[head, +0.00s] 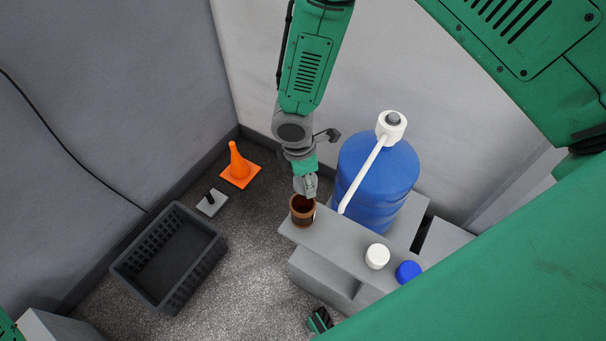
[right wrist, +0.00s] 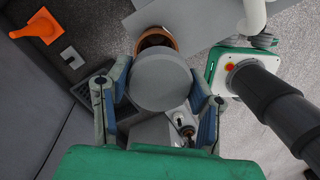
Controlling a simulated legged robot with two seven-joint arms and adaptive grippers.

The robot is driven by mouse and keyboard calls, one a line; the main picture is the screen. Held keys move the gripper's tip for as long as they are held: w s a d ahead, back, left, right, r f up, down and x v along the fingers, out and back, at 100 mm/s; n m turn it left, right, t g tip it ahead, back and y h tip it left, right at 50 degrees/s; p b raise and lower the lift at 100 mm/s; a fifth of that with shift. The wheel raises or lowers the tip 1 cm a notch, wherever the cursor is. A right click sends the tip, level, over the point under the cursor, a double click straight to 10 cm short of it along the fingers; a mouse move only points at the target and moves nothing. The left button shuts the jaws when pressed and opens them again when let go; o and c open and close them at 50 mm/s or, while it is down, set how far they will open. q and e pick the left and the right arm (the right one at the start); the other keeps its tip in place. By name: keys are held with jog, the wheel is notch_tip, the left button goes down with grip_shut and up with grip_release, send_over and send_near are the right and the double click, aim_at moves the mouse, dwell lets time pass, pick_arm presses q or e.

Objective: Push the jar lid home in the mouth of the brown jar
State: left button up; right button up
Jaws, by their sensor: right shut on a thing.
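In the right wrist view the right gripper (right wrist: 162,95) is shut on the grey round jar lid (right wrist: 162,78), a finger on each side. There the brown jar (right wrist: 156,37) shows beyond the lid, which hides part of its mouth. The lid is not seated in the mouth; the exact gap cannot be told. My left gripper is not in view.
A blue water bottle (head: 372,185) with a white pump (head: 391,125) stands close right of the jar. A white-topped (head: 377,256) and a blue-topped (head: 408,271) item sit on the grey bench (head: 335,237). A black crate (head: 192,282) and an orange cone (head: 238,168) are on the floor.

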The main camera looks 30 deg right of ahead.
jog(key=shift+a, duration=0.25)
jog(key=shift+w+a+f, duration=0.2)
jog(key=shift+a+f, duration=0.1)
jog(key=shift+f, duration=0.2)
jog(key=shift+f+b, duration=0.25)
jog(key=shift+b, duration=0.1)
jog(key=shift+s+f+b, duration=0.1)
jog(key=shift+f+b, duration=0.2)
jog(key=shift+f, duration=0.05)
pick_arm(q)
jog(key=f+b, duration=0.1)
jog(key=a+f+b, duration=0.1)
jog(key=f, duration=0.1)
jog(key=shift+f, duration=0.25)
pick_arm(e)
notch_tip(320, 180, down, 3)
jog(key=shift+f, duration=0.1)
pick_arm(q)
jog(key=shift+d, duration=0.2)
pick_arm(e)
jog(key=shift+d, duration=0.2)
